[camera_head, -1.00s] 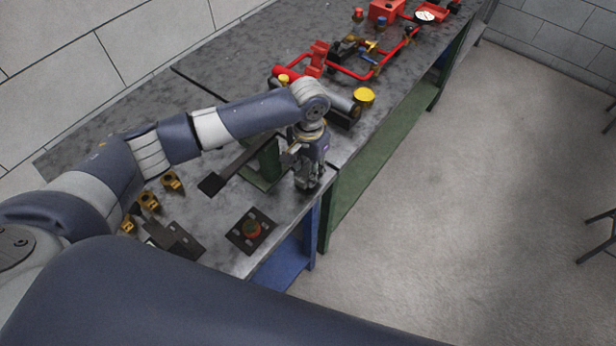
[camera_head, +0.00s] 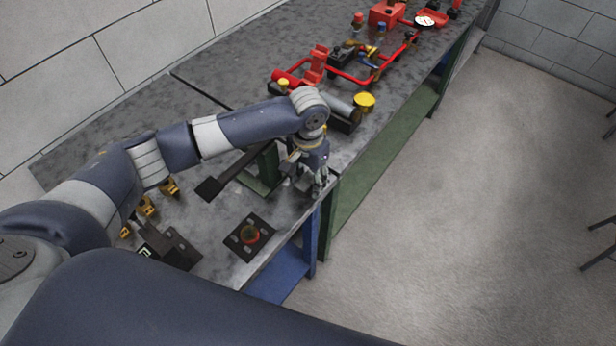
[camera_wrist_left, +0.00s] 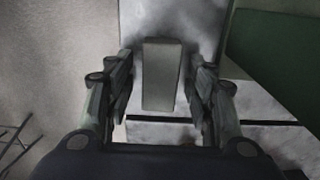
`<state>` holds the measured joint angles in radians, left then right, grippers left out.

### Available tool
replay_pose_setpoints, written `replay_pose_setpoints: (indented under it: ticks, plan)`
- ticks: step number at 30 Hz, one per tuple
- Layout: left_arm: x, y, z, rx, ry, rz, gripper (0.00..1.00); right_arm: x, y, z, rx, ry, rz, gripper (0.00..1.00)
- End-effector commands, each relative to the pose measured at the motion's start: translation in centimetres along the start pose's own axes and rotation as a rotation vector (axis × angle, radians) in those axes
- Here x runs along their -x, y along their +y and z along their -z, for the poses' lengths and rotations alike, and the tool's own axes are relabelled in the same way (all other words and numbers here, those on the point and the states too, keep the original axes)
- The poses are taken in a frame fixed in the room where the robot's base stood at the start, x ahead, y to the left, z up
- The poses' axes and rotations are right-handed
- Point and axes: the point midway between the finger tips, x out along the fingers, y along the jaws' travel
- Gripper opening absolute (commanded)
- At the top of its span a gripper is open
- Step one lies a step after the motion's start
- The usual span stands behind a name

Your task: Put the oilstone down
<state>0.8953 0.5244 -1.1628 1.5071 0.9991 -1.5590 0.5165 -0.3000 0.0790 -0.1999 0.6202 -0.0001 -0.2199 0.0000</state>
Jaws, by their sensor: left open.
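The oilstone (camera_wrist_left: 162,75) is a plain pale grey block in the left wrist view. It lies between the two fingers of my left gripper (camera_wrist_left: 162,88), with a gap on each side. The left gripper is open. In the head view, the left gripper (camera_head: 318,188) points down at the bench's front edge, by the seam between the blue-framed and green-framed benches. I cannot make out the oilstone in the head view. My right gripper is not in view.
A green stand with a dark bar (camera_head: 222,178) is close left of the gripper. A dark plate with a round reddish part (camera_head: 250,237) lies nearer me. Red pipework (camera_head: 350,75) stands farther back. Open floor (camera_head: 450,230) is to the right.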

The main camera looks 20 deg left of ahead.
Motion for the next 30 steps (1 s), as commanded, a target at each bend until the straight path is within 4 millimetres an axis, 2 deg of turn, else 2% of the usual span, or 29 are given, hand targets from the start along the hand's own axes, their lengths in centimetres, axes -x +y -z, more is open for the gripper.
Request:
replay_pose_setpoints:
  ticks: [5,15,19,24,30]
  plan:
    - [1.3,0.0,0.1,-0.001,0.003,0.000,0.50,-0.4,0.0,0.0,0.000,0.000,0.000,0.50]
    - [8.4,0.0,0.1,0.000,0.005,-0.001,0.50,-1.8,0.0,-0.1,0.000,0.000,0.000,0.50]
    - [10.6,0.0,0.1,0.000,0.004,-0.001,0.50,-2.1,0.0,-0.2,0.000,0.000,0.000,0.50]
    - [12.1,0.0,0.1,0.000,0.001,0.000,0.50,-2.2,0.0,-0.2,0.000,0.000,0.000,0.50]
    - [12.3,0.0,0.0,0.000,-0.001,0.000,0.50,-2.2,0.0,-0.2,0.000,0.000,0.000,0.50]
